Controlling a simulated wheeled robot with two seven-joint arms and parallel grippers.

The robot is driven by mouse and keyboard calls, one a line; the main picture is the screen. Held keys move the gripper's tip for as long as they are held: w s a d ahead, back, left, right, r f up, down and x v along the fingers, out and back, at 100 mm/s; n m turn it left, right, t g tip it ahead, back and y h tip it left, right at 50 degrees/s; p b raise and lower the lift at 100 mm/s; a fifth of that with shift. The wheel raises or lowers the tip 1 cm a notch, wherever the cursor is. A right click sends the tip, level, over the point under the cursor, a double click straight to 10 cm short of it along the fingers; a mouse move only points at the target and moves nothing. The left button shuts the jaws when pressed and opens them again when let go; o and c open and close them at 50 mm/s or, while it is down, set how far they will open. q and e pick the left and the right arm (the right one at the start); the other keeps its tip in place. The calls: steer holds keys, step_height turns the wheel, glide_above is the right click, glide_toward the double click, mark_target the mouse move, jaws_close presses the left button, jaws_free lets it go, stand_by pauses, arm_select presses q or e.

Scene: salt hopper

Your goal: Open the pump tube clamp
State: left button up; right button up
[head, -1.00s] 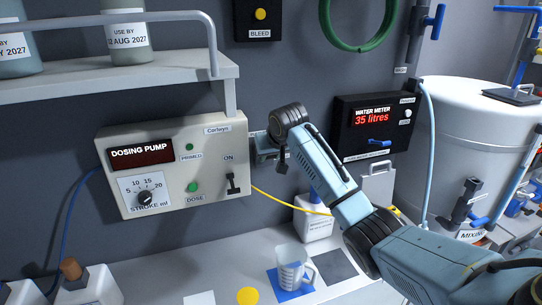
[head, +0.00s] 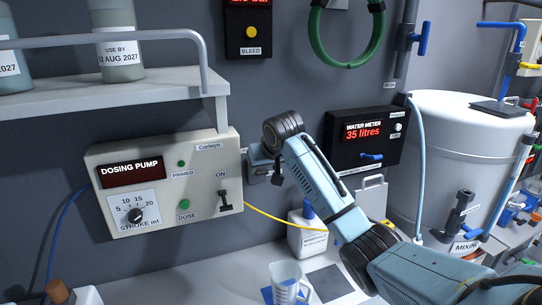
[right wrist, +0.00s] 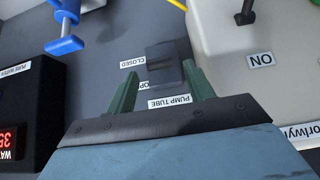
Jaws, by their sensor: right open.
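The pump tube clamp (right wrist: 165,58) shows in the right wrist view as a small dark grey block on the wall, with labels reading CLOSED and PUMP TUBE beside it. A third label is partly covered by a finger. My right gripper (right wrist: 156,80) has its two green fingers apart, pointing at the clamp, one to each side of it. Whether they touch it I cannot tell. In the head view my right gripper (head: 258,163) is just right of the dosing pump panel (head: 125,202), and my arm mostly hides the clamp there. My left gripper is not in view.
The water meter box (head: 364,140) is on the wall right of the clamp. A beaker (head: 287,280) and a white bottle (head: 306,240) stand below on the bench. A yellow tube (head: 275,220) runs beneath my gripper. A shelf (head: 110,95) projects at upper left.

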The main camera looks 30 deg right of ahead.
steer(key=b+v, duration=0.1)
steer(key=v, duration=0.9)
steer(key=shift+s+r, duration=0.25)
